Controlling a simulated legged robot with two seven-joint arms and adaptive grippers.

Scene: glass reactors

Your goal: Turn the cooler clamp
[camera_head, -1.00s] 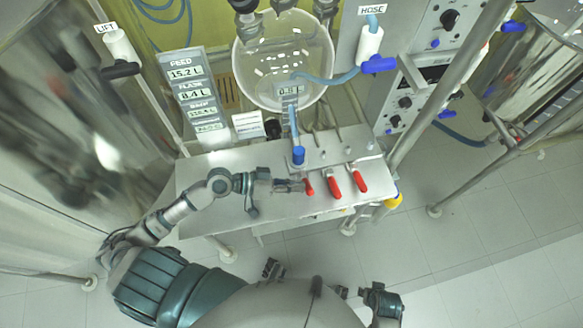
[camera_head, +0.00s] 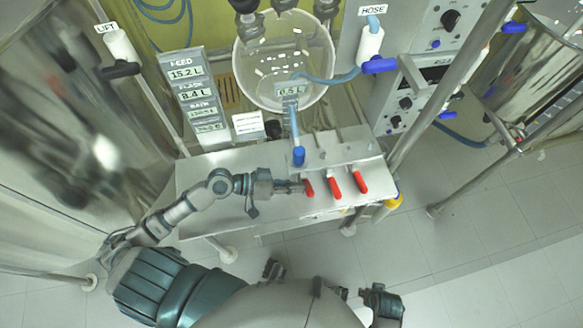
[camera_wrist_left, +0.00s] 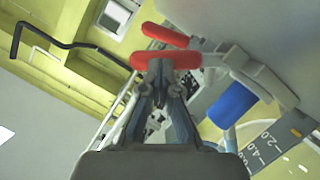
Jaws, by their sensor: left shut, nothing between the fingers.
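Three red lever handles stand in a row at the front of the metal bench: a left one (camera_head: 308,188), a middle one (camera_head: 334,188) and a right one (camera_head: 360,181). No label tells me which is the cooler clamp. My left gripper (camera_head: 298,187) is shut and empty, its tips at the left red handle. In the left wrist view, the shut fingertips (camera_wrist_left: 160,70) meet or overlap the nearer red handle (camera_wrist_left: 166,58); contact is hard to tell. Another red handle (camera_wrist_left: 165,35) lies beyond it. My right gripper is not in view.
A blue-ended hose fitting (camera_head: 298,156) stands just behind the left handle. A glass vessel (camera_head: 283,60) hangs behind the bench (camera_head: 225,170). A display post (camera_head: 195,95) stands at the left, and a metal pole (camera_head: 440,95) at the right.

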